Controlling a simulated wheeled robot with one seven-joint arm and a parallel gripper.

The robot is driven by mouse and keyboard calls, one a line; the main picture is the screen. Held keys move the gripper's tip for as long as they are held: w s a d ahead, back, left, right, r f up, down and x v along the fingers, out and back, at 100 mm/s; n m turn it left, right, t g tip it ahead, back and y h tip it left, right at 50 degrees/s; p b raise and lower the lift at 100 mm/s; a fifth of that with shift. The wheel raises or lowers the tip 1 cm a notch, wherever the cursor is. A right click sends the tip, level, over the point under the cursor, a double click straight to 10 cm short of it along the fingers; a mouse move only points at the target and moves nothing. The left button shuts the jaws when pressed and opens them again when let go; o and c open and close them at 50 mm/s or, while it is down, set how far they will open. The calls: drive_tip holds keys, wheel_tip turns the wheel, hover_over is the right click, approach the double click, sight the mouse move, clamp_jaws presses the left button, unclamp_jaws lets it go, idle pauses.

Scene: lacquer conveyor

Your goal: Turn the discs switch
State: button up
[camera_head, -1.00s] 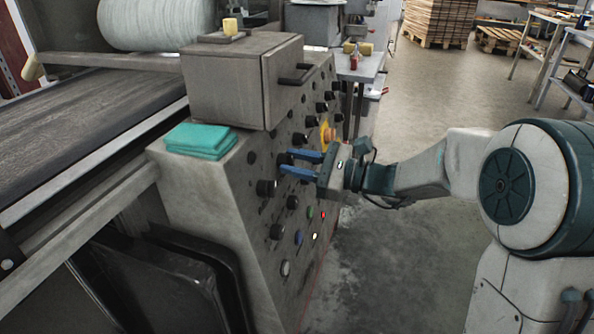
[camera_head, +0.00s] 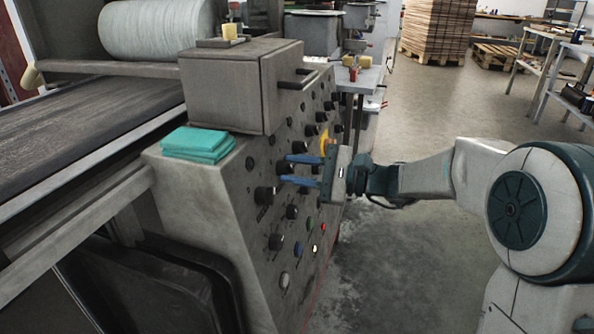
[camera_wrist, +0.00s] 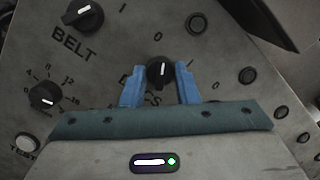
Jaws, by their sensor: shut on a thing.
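The discs switch (camera_wrist: 160,73) is a black round knob with a white pointer line, on the grey sloping panel (camera_wrist: 215,60). Its pointer stands nearly upright, towards the 0 mark above it. The label below it is partly hidden by my gripper. My gripper (camera_wrist: 160,84) has one blue finger on each side of the knob and is shut on it. In the head view my gripper (camera_head: 285,169) reaches the panel from the right, and the knob shows between its fingertips.
The BELT knob (camera_wrist: 83,15) and a numbered dial (camera_wrist: 43,96) are left of the switch. Several buttons and lamps surround it. A grey box (camera_head: 238,85) and teal cloths (camera_head: 197,144) sit on top of the cabinet.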

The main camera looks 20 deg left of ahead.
drive_tip(key=o, duration=1)
drive_tip(key=shift+c, duration=0.2)
drive_tip(key=d+p, duration=0.4)
drive_tip(key=d, duration=1)
drive_tip(key=shift+w, duration=0.15)
drive_tip(key=shift+a+f, duration=0.1)
